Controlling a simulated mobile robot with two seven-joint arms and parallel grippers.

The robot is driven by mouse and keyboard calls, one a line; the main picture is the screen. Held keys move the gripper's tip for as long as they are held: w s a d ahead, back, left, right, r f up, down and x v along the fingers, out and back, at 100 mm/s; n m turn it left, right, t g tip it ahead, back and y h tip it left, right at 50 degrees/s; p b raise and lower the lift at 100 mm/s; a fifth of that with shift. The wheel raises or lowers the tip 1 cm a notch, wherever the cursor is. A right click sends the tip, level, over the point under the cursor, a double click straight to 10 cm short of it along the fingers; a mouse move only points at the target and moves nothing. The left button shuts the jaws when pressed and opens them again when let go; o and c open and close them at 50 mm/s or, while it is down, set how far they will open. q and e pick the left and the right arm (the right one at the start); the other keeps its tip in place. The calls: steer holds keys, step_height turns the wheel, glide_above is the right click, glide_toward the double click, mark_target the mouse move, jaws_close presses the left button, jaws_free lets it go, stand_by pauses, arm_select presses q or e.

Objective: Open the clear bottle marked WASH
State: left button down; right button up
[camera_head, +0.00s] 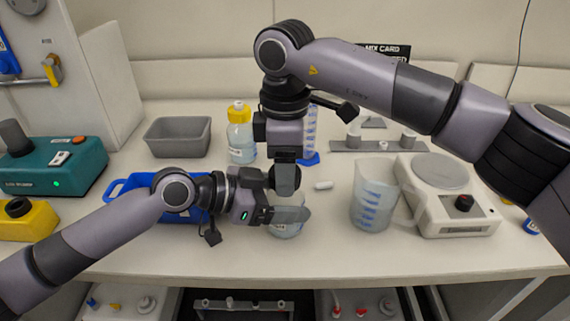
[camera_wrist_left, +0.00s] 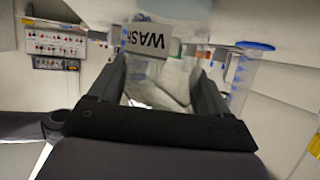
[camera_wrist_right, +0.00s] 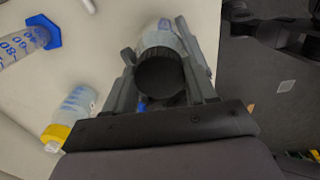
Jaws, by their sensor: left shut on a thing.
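The clear WASH bottle (camera_head: 287,229) stands on the bench at the front middle, partly behind my left gripper (camera_head: 290,214). Its label (camera_wrist_left: 150,41) reads upside down in the left wrist view. My left gripper is shut around the bottle from the left, and its fingers show on both sides (camera_wrist_left: 165,85). My right gripper (camera_head: 286,185) points down from above the bottle. In the right wrist view the round black cap (camera_wrist_right: 160,73) lies between its fingers (camera_wrist_right: 160,60). I cannot tell whether they press on it, or whether the cap still sits on the neck.
A yellow-capped bottle (camera_head: 240,136), grey bin (camera_head: 178,137) and blue-based cylinder (camera_head: 310,138) stand behind. A blue tray (camera_head: 125,185) is left. A beaker (camera_head: 374,198) and white balance (camera_head: 456,212) are right. A small white piece (camera_head: 323,185) lies nearby. The front bench strip is clear.

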steer(key=c, duration=0.5)
steer(key=shift+o, duration=0.2)
steer(key=n, duration=0.4)
steer(key=shift+n, duration=0.4)
steer(key=n, duration=0.5)
steer(key=o, duration=1.2)
steer(key=shift+c, duration=0.2)
steer(key=shift+r, duration=0.1)
